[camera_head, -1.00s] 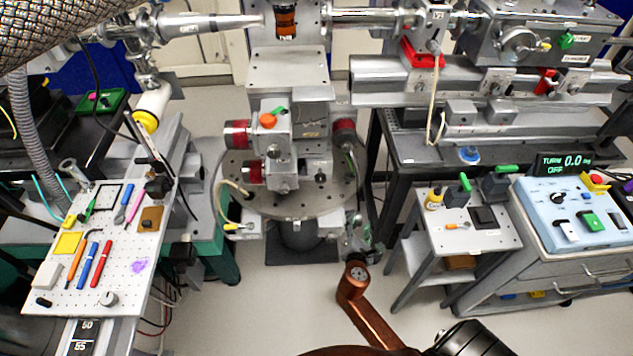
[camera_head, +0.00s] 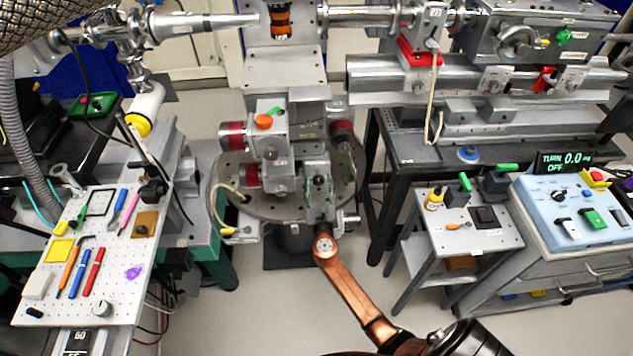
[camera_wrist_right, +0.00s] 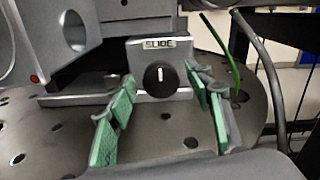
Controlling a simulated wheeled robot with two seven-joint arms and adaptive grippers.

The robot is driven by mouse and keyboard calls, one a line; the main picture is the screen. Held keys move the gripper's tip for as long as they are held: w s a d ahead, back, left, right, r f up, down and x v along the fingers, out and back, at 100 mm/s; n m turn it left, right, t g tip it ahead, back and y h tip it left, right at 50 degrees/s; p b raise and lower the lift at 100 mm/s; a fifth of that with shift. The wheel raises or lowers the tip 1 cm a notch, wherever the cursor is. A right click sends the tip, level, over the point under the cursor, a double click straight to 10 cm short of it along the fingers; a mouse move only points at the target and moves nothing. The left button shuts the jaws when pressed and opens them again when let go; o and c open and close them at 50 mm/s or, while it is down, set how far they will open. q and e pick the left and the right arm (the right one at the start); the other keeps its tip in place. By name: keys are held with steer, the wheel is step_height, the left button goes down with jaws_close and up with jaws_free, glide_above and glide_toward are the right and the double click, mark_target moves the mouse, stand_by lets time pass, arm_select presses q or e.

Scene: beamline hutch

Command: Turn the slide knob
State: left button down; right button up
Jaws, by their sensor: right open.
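The slide knob (camera_wrist_right: 160,78) is a round black knob with a white pointer line standing upright, on a grey block under a "SLIDE" label (camera_wrist_right: 159,43). My right gripper (camera_wrist_right: 165,105) is open, its green-padded fingers to the left and right of the knob in the wrist view, with nothing between them. I cannot tell that either finger touches the knob. In the head view, my right gripper (camera_head: 320,188) is at the front right of the stage stack on the round perforated plate (camera_head: 262,206), and it hides the knob there. My left gripper is not in view.
A pegboard tray of tools (camera_head: 60,307) is at the left. A small grey table (camera_head: 485,240) and a blue control box (camera_head: 570,215) with a display reading "TURN 0.0" and "OFF" stand at the right.

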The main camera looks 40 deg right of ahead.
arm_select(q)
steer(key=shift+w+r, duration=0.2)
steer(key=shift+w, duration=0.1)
arm_select(e)
steer(key=shift+w+d, duration=0.35)
steer(key=shift+w, duration=0.15)
steer(key=c, duration=1.2)
steer(key=shift+o, duration=0.2)
steer(key=shift+m, duration=0.4)
